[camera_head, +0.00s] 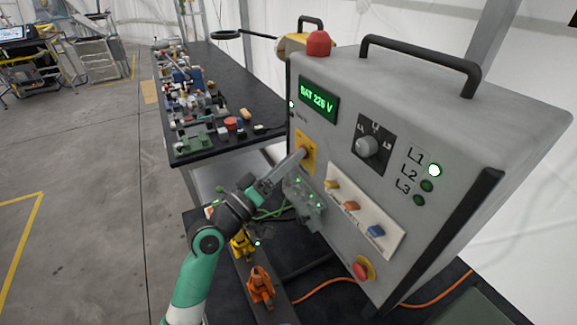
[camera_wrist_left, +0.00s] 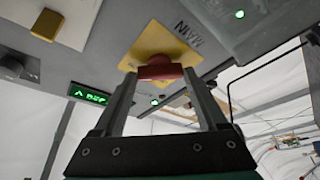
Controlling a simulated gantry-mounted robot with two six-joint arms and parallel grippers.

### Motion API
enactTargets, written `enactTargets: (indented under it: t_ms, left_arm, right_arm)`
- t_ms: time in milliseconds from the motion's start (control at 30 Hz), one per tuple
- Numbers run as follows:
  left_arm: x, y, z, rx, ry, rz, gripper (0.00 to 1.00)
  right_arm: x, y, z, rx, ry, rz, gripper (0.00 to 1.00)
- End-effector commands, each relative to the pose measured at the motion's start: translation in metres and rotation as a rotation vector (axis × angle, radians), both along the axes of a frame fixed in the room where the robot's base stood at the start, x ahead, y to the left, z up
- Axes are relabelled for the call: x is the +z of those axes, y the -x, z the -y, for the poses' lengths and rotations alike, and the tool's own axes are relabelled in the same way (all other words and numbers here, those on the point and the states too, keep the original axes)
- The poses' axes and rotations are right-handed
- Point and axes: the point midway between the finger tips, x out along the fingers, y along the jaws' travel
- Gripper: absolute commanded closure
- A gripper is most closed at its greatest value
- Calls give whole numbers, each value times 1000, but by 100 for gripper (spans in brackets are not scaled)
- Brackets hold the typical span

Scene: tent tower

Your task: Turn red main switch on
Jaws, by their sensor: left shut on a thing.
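The red main switch (camera_wrist_left: 160,72) sits on a yellow plate (camera_wrist_left: 158,45) marked MAIN in the left wrist view. My left gripper (camera_wrist_left: 161,80) has its two fingers on either side of the red handle and is shut on it. In the head view the yellow plate (camera_head: 309,146) is on the front of the grey cabinet (camera_head: 420,110), with my left gripper (camera_head: 300,156) reaching it from below left and hiding most of the switch. The green display (camera_head: 319,99) is lit. My right gripper is not in view.
The cabinet also has a rotary selector (camera_head: 367,146), lamps including a bright one at L1 (camera_head: 434,170), several coloured buttons (camera_head: 351,206) and a red stop button (camera_head: 361,271). A cluttered black table (camera_head: 235,75) stands behind. Open floor lies left.

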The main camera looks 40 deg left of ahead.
Motion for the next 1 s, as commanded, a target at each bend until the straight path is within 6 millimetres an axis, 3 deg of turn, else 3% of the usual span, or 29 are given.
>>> enactTargets:
  t_ms: [267,300,400,767,1000]
  left_arm:
    - [1,0,0,1,-3,0,81]
    - [1,0,0,1,-3,0,20]
    - [1,0,0,1,-2,0,2]
    - [-3,8,-1,2,1,-2,0]
    - [-17,57,-2,4,0,-2,0]
  right_arm:
    - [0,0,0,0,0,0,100]
    - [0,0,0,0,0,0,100]
    - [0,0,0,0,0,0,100]
    - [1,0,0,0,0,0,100]
    - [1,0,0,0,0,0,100]
